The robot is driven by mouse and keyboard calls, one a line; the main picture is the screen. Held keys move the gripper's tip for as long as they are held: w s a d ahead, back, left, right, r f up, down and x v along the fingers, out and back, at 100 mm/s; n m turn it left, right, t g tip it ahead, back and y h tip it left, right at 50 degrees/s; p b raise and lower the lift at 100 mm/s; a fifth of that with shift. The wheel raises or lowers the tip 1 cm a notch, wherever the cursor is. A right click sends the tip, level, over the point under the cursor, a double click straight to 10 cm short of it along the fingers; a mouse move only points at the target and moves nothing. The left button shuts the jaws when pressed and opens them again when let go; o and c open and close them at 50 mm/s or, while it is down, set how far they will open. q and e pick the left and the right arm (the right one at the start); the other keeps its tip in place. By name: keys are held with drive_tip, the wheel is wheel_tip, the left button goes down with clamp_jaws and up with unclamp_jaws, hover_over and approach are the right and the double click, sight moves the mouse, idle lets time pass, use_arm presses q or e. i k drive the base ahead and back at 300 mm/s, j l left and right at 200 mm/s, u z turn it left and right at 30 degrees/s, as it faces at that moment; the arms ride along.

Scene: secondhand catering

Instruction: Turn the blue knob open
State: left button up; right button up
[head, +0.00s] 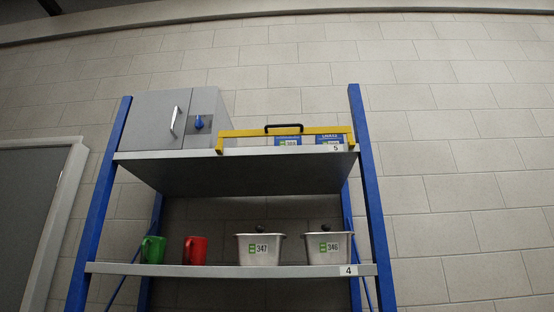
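A blue knob (199,122) sits on the dark control panel (206,117) at the right of the front of a grey box-shaped appliance (158,114). The appliance stands at the left end of the top shelf. The knob is small, and its exact turn is hard to read. A silver door handle (175,120) is to the left of the knob. The appliance door looks shut. Neither of my grippers is in the head view.
A yellow bar (240,133) with a black handle and blue boxes (329,140) stand right of the appliance on the top shelf (180,154). The lower shelf holds a green mug (153,250), a red mug (195,251) and metal containers (259,250). Blue posts (370,180) flank the shelves.

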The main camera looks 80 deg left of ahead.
sight(199, 123)
drive_tip(key=k+j+u, duration=0.15)
drive_tip(key=k+u, duration=0.25)
drive_tip(key=k+j+u, duration=0.2)
drive_tip(key=u, duration=0.2)
drive_tip(key=k+j+u, duration=0.35)
drive_tip(key=i, duration=0.1)
